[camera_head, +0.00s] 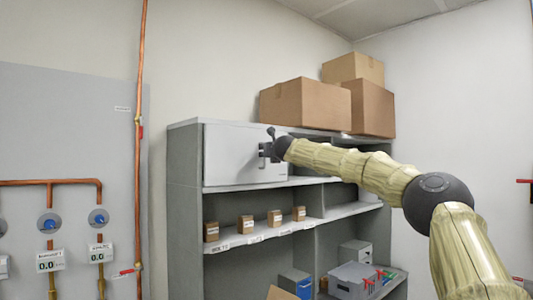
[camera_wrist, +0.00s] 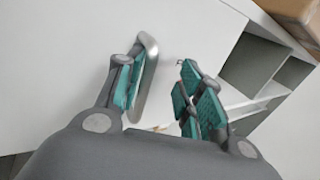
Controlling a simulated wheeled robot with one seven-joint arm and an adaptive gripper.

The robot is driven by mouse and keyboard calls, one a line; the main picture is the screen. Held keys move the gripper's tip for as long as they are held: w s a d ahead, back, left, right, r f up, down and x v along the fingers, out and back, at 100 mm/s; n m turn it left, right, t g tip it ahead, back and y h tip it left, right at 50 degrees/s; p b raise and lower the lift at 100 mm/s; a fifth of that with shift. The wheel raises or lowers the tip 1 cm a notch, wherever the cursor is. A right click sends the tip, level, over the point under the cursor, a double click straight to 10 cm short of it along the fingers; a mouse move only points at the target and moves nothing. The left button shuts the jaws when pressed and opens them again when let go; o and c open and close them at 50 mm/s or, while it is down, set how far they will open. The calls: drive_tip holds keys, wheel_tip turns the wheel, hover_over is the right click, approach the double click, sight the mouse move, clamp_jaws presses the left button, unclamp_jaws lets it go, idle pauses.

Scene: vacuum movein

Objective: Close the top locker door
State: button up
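The top locker door (camera_head: 228,150) is a flat light-grey panel at the upper left of the grey shelf unit. In the wrist view the door (camera_wrist: 60,60) fills the left as a pale surface. Its metal handle (camera_wrist: 149,75) stands between my fingers, close to the left finger's teal pad. My gripper (camera_head: 264,150) is at the right part of the door, at handle height. In the wrist view my gripper (camera_wrist: 163,95) has its fingers apart, with a gap between the handle and the right finger. I cannot tell whether the door is flush or slightly ajar.
Cardboard boxes (camera_head: 305,103) stand on top of the shelf unit (camera_head: 185,210). Several small boxes (camera_head: 245,224) line the shelf below the door. Lower right are a grey bin (camera_head: 352,281) and a blue-fronted box (camera_head: 302,287). Copper pipes (camera_head: 138,200) run along the left wall.

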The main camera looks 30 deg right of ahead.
drive_tip(key=shift+a+r, duration=0.1)
drive_tip(key=shift+a, duration=0.05)
drive_tip(key=shift+a, duration=0.1)
idle(0.4)
drive_tip(key=shift+s, duration=0.15)
drive_tip(key=v, duration=1.1)
drive_tip(key=shift+s, duration=0.3)
